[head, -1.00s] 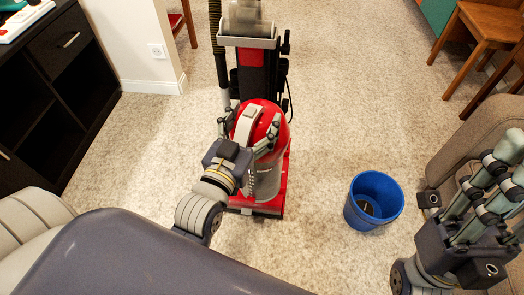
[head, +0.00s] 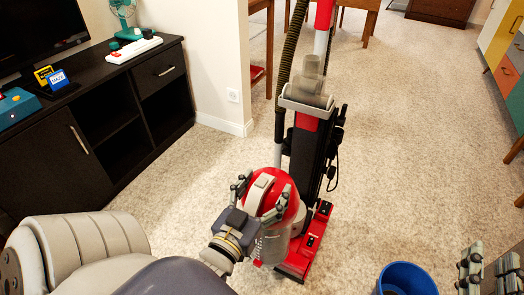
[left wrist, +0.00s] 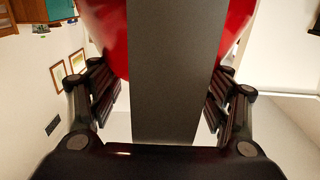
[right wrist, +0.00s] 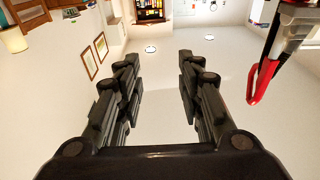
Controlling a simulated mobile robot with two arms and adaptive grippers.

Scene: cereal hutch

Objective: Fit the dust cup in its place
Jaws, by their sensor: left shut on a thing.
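The dust cup has a red domed top (head: 291,205) and a clear grey bin below it. My left gripper (head: 262,196) is shut on its light handle, and the cup looks roughly upright. In the left wrist view the handle (left wrist: 165,60) fills the space between the fingers, with the red dome behind it. The upright vacuum (head: 304,150) stands just behind and to the right of the cup, its red floor head (head: 318,238) beside it. I cannot tell whether cup and vacuum touch. My right gripper (right wrist: 160,85) is open and empty; it shows partly at the head view's right edge.
A blue bin (head: 405,278) stands on the carpet at the lower right. A black cabinet (head: 100,125) and a white wall end (head: 215,75) are on the left. A ribbed hose (head: 289,60) runs along the vacuum. Carpet right of the vacuum is clear.

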